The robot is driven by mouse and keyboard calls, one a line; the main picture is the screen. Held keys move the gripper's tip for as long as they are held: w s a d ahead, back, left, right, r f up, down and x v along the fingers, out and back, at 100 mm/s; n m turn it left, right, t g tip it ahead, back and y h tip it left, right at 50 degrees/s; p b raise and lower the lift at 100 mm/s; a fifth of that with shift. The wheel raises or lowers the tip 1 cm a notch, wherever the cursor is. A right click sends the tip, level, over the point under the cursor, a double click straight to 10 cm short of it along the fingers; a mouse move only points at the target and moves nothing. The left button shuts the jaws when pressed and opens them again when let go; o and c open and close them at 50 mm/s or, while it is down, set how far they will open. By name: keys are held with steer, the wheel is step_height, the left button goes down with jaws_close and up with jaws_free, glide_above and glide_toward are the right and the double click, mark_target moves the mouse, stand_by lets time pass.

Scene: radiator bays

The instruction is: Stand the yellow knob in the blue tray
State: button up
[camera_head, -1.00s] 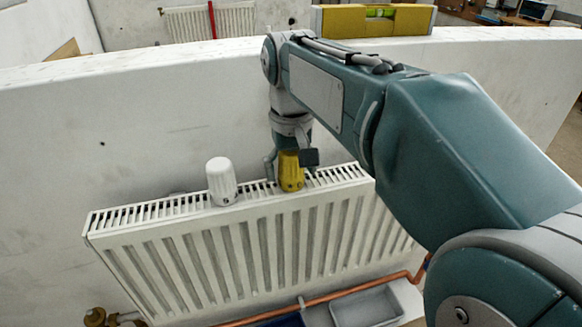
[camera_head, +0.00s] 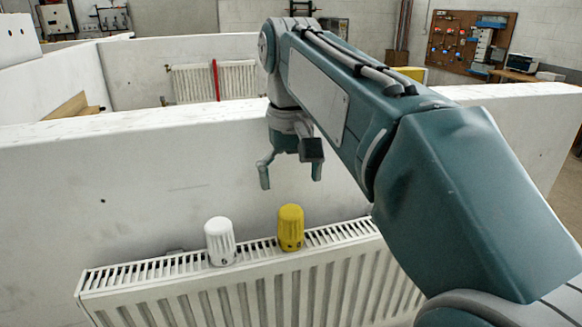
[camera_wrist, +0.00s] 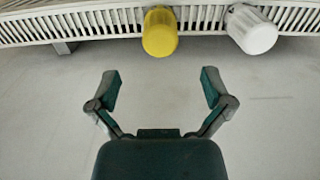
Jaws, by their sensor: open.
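The yellow knob (camera_head: 290,228) stands upright on the radiator's top grille, to the right of a white knob (camera_head: 220,241). In the wrist view the yellow knob (camera_wrist: 160,32) lies beyond the fingertips, centred between them, with the white knob (camera_wrist: 252,29) to its right. My gripper (camera_head: 291,180) is open and empty, above the yellow knob and apart from it. Its two spread fingers also show in the wrist view (camera_wrist: 160,90). The blue tray is not in view now.
The white radiator (camera_head: 250,280) runs along a white partition wall (camera_head: 140,185). Behind the wall are another radiator (camera_head: 215,80) with a red pipe and a tool board (camera_head: 465,42). The space around my gripper in front of the wall is clear.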

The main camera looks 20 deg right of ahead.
steer(key=shift+r, duration=1.1)
steer(key=s+d+f+t, duration=0.1)
steer(key=s+f+t, duration=0.1)
steer(key=s+f, duration=0.5)
steer(key=s+d+f+t, duration=0.1)
steer(key=s+f+t, duration=0.2)
steer(key=s+f, duration=0.4)
step_height(320, 180, down, 6)
steer(key=shift+r+t, duration=0.1)
steer(key=shift+t, duration=0.2)
